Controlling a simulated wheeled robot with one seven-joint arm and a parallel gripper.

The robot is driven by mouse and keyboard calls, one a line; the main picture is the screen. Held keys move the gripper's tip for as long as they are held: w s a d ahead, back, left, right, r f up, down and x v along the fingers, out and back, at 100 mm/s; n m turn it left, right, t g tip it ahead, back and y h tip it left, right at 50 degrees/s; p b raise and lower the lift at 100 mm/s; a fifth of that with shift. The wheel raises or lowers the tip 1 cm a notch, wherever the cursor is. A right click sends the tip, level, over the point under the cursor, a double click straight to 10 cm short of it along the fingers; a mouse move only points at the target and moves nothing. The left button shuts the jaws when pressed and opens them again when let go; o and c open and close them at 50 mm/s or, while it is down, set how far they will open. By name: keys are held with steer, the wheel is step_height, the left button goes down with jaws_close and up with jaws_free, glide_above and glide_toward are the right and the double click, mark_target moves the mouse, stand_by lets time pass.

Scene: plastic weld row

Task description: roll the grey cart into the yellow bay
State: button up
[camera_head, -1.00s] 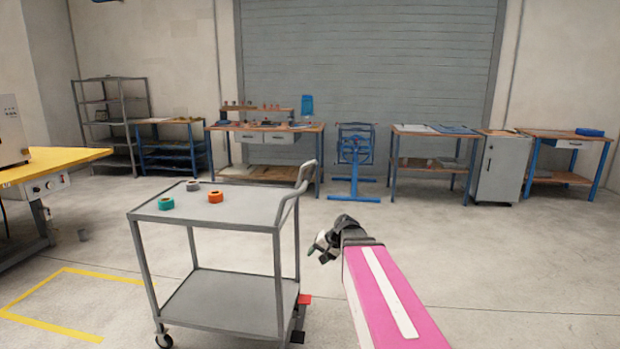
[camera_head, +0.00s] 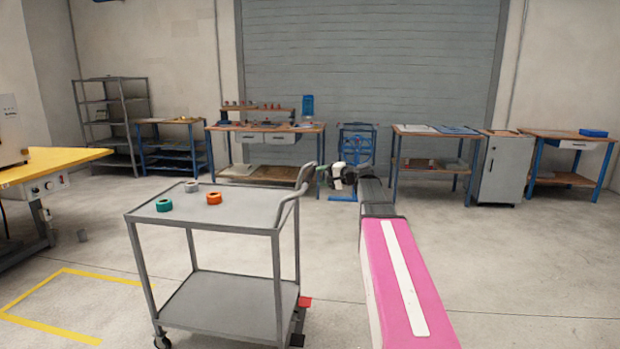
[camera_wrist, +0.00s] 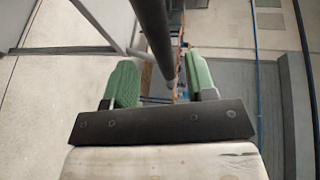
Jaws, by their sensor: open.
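The grey cart (camera_head: 240,207) stands upright on the floor left of my arm, with two shelves and a raised handle (camera_head: 287,200) at its right end. The yellow bay (camera_head: 48,328) is a floor outline at lower left, apart from the cart; the picture edge cuts it off. My gripper (camera_head: 323,178) is open, close to the handle's upper end. In the wrist view a dark tube, apparently the handle (camera_wrist: 153,25), runs between the green fingers of my gripper (camera_wrist: 163,80). I cannot tell whether they touch it.
Green (camera_head: 164,204), grey (camera_head: 191,186) and orange (camera_head: 214,198) tape rolls lie on the cart's top. A red part (camera_head: 304,301) shows low at its right. A yellow-topped bench (camera_head: 60,162) stands behind the bay. Workbenches (camera_head: 265,128) line the back wall. Floor between is clear.

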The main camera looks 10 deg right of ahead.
mark_target(310, 176)
steer(key=x, duration=0.6)
steer(key=shift+a, duration=0.1)
jaws_close()
